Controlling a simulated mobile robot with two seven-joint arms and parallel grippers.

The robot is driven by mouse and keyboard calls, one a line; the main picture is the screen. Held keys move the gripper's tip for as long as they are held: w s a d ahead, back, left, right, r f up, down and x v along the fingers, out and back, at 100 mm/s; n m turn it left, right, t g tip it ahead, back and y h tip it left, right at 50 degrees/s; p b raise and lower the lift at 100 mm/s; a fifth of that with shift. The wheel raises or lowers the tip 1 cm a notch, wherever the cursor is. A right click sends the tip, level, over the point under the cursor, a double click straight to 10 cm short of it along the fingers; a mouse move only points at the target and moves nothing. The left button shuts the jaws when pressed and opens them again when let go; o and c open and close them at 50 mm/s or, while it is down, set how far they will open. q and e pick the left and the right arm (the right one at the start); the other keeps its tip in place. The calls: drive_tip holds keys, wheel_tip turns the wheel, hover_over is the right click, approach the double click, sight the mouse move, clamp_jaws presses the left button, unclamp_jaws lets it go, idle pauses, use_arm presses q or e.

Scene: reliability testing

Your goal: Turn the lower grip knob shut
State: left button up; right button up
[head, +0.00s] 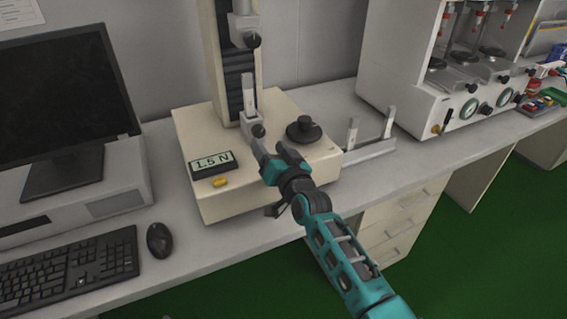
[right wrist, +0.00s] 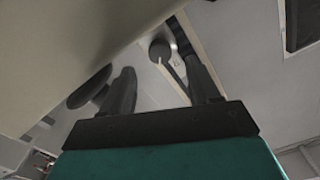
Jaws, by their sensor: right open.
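The lower grip knob (head: 258,131) is a small black knob on the metal lower grip (head: 250,120) of the cream test stand (head: 235,203), in the head view. My right gripper (head: 267,156) is open, just in front of and below this knob, with its fingers pointing at the stand. A gap seems to remain between fingers and knob. In the right wrist view, a round dark knob (right wrist: 158,50) shows between the two spread fingers; I cannot tell for sure that it is the lower one. My left gripper is not in view.
The upper grip knob (head: 253,40) is on the column above. A black dial (head: 304,128) stands on the base, close right of my gripper. A display (head: 213,163) reads 1.5 N. A metal bracket (head: 370,151) lies right; monitor, keyboard and mouse (head: 160,240) are left.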

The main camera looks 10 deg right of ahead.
drive_tip(key=v, duration=0.7)
drive_tip(key=shift+s+p, duration=0.35)
drive_tip(key=shift+d, duration=0.1)
